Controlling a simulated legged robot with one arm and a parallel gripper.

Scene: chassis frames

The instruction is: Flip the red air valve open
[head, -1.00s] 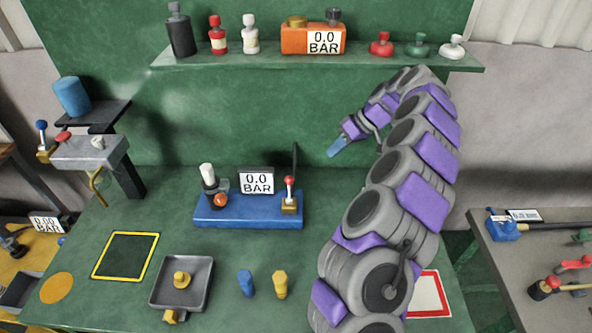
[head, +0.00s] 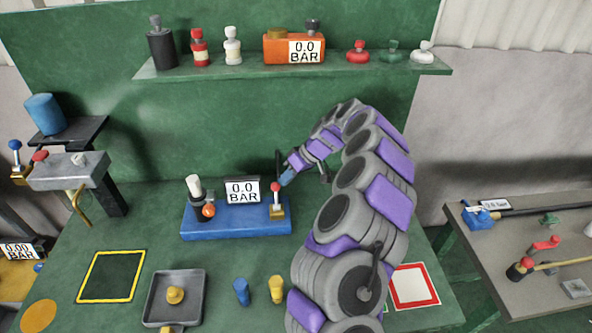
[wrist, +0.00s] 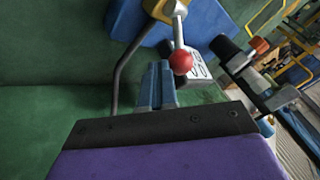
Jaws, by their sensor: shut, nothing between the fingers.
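The valve (head: 277,208) is a brass body with a short metal lever and a red ball knob. It sits on the right end of a blue base (head: 225,228), and its lever stands upright in the head view. The red knob also shows in the wrist view (wrist: 181,62), just beyond the fingertips and slightly to their right. My gripper (head: 286,179) has blue fingers and is just right of the knob in the head view. In the wrist view the fingers (wrist: 157,72) are together and empty. I cannot tell whether they touch the knob.
The blue base also carries a gauge reading 0.0 BAR (head: 242,191) and a white-capped fitting (head: 195,190). A thin dark upright rod stands behind the valve. A grey tray (head: 196,302) and two pegs are in front. A shelf (head: 220,71) with bottles is above.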

